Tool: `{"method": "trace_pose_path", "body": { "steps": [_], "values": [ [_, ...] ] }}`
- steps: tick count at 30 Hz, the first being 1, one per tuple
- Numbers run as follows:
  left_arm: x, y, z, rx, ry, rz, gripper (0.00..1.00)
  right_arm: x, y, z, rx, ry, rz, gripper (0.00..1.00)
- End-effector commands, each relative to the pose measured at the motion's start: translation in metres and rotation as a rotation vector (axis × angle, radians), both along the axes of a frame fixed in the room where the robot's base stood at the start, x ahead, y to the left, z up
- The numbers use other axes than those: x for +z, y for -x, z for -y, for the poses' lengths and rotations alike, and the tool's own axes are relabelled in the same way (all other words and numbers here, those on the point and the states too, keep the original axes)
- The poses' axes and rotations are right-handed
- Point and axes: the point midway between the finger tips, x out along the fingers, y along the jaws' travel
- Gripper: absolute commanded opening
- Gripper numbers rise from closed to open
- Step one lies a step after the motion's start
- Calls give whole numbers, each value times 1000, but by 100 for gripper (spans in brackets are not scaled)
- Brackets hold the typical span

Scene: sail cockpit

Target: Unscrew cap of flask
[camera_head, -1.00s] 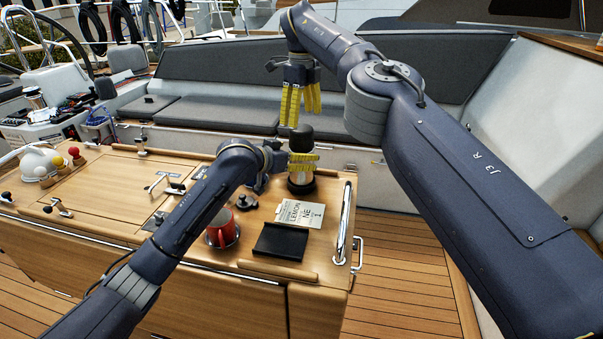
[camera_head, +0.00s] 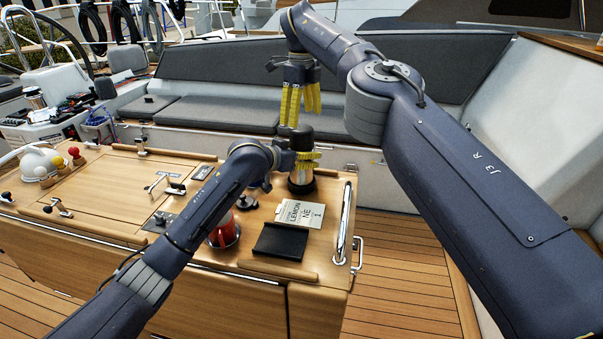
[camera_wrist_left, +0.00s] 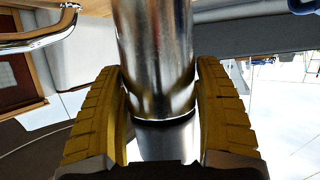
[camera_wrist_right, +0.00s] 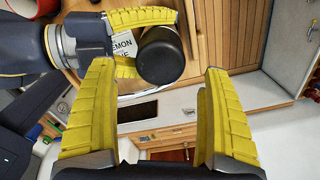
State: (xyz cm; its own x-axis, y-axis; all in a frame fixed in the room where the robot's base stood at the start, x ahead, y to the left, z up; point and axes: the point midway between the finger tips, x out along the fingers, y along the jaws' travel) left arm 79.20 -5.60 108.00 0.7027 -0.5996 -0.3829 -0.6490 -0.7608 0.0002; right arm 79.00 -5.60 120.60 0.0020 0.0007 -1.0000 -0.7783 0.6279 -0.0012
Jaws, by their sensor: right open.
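The flask (camera_head: 302,177) stands upright near the right end of the cockpit table, a steel body with a black cap (camera_head: 301,139) on top. Its steel body fills the middle of the left wrist view (camera_wrist_left: 155,55). In the right wrist view the round black cap (camera_wrist_right: 160,54) lies beyond the right fingertips.
A red mug (camera_head: 223,231) stands under my left forearm. A lemon-labelled card (camera_head: 300,213) and a black tray (camera_head: 280,240) lie in front of the flask. A steel rail (camera_head: 343,222) runs along the table's right end. Coloured balls (camera_head: 72,155) sit at the far left.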

Motion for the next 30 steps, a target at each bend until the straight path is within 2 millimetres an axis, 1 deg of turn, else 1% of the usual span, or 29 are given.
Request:
{"method": "trace_pose_path", "body": {
  "steps": [1, 2, 14, 17, 18, 20, 23, 26, 30],
  "values": [
    [0, 0, 0, 0, 0, 0, 63, 0, 0, 0, 0, 0, 0, 83],
    [0, 0, 0, 0, 0, 0, 60, 0, 0, 0, 0, 0, 0, 83],
    [0, 0, 0, 0, 0, 0, 13, 0, 0, 0, 0, 0, 0, 83],
    [0, 0, 0, 0, 0, 0, 2, -1, 1, -3, 2, -5, -2, 83],
    [0, 0, 0, 0, 0, 0, 0, -1, 1, -3, -10, -6, -3, 83],
    [0, 0, 0, 0, 0, 0, 0, -1, 1, -3, -44, -7, -2, 83],
    [0, 0, 0, 0, 0, 0, 0, -1, 1, -4, -137, -8, -3, 83],
    [0, 0, 0, 0, 0, 0, 0, -1, 1, -4, -272, -9, -4, 83],
    [0, 0, 0, 0, 0, 0, 0, -1, 1, -4, -493, -8, -5, 83]
  ]
}}
